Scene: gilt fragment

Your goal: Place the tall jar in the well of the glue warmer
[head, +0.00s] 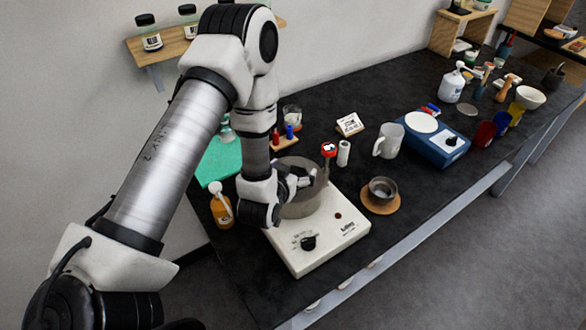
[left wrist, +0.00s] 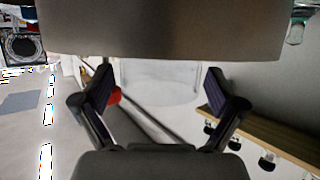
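The glue warmer (head: 350,230) is a white box with a dial, and its round grey well (head: 298,208) is on top. My left gripper (head: 303,178) is at the well's mouth, its fingers spread in the left wrist view (left wrist: 160,85). A faint clear outline, perhaps the tall jar (left wrist: 160,80), shows between the fingers, with slight gaps to the pads. In the head view my gripper and the well wall hide most of what is there, so I cannot tell how deep it sits. My right gripper is not in view.
A red-headed item (head: 329,150) stands at the well's far rim beside a white cylinder (head: 344,153). A metal cup (head: 382,189) on a round board is to the right. An orange bottle (head: 222,210) is left. A mug (head: 389,141) and blue hotplate (head: 435,140) stand farther right.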

